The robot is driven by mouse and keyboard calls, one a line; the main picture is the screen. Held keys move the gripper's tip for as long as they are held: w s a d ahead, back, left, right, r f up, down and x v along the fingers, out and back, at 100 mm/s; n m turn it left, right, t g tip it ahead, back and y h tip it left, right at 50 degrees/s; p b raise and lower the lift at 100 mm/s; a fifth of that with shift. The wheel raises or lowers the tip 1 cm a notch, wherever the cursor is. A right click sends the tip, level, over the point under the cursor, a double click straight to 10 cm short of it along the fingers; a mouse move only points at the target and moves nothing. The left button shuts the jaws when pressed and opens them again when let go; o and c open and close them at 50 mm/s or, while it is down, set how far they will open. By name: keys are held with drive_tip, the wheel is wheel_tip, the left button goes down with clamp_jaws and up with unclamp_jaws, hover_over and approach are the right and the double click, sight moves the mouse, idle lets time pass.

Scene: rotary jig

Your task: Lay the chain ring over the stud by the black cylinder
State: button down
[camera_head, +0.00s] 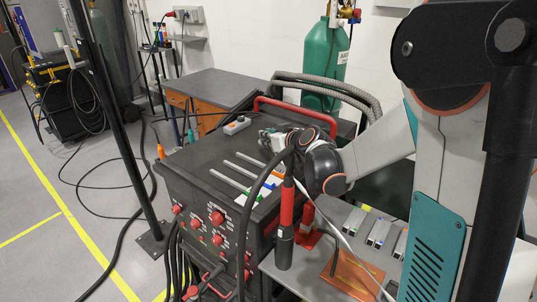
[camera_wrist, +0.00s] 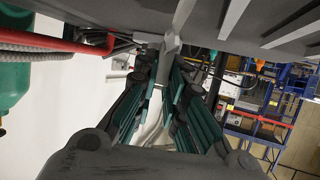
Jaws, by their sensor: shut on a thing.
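My gripper (camera_head: 273,140) is over the back right part of the dark welder's top (camera_head: 205,150), beside its red handle. In the wrist view its teal-lined fingers (camera_wrist: 170,52) close on a small grey metal piece (camera_wrist: 172,40), right by the welder's dark surface. I cannot tell whether this piece is the chain ring. A green gas cylinder (camera_head: 323,62) stands behind the welder, with its valve at the top. A darker cylinder (camera_head: 103,45) stands at the back left. I cannot make out the chain, the stud or a clearly black cylinder.
Several grey rods (camera_head: 228,181) lie on the welder's top. The red handle (camera_head: 300,108) and grey hoses (camera_head: 345,92) are close to my gripper. A red and black torch (camera_head: 286,222) hangs in front. A grey bench (camera_head: 350,215) holds a copper-coloured plate (camera_head: 352,276).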

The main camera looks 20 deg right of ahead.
sight(269, 160)
drive_tip(key=shift+s+f+b, duration=0.1)
drive_tip(key=shift+f+b, duration=0.6)
drive_tip(key=shift+f, duration=1.6)
drive_tip(key=shift+f, duration=0.1)
drive_tip(key=shift+f, duration=0.15)
drive_tip(key=c, duration=1.7)
unclamp_jaws()
drive_tip(key=shift+o, duration=0.2)
